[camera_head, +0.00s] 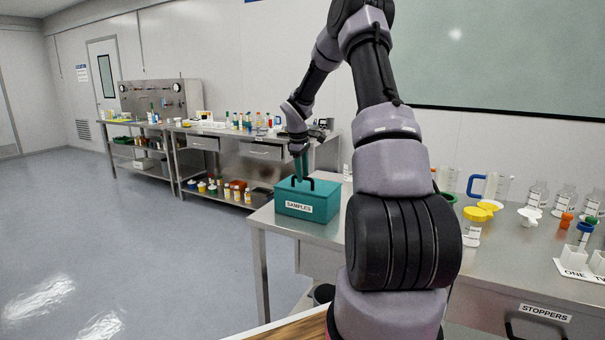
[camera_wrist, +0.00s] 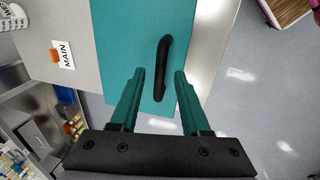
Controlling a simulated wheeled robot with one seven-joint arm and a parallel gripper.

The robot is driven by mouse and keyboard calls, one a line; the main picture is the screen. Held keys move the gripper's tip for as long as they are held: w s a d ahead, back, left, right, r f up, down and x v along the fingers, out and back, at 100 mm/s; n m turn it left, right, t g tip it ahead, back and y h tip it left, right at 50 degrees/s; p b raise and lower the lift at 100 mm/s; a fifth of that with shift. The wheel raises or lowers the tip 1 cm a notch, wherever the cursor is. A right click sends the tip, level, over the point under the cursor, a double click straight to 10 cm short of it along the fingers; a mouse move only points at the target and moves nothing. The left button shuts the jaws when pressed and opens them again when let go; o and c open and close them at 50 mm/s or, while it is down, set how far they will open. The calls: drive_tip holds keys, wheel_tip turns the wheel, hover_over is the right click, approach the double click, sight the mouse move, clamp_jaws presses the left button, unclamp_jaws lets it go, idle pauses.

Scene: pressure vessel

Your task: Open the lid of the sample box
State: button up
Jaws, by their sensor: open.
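The sample box (camera_head: 308,207) is teal with a "SAMPLES" label and sits on the left end of the near metal bench. Its lid looks shut, and a black handle (camera_head: 293,184) stands on top. In the wrist view the lid (camera_wrist: 122,45) fills the middle, with the black handle (camera_wrist: 163,62) on it. My gripper (camera_wrist: 154,88) has two teal fingers, open and apart. The near end of the handle shows between the fingertips, and no grip on it shows. In the head view my gripper (camera_head: 302,168) is just above the box, partly hidden by its own wrist.
The near bench (camera_head: 490,262) holds jars, a blue-handled jug (camera_head: 492,186) and colored stoppers to the right. A "MAIN" label (camera_wrist: 64,54) lies beside the box. The bench edge and open floor (camera_head: 120,240) are at the box's left.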

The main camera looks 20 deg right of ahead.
clamp_jaws()
idle(1.4)
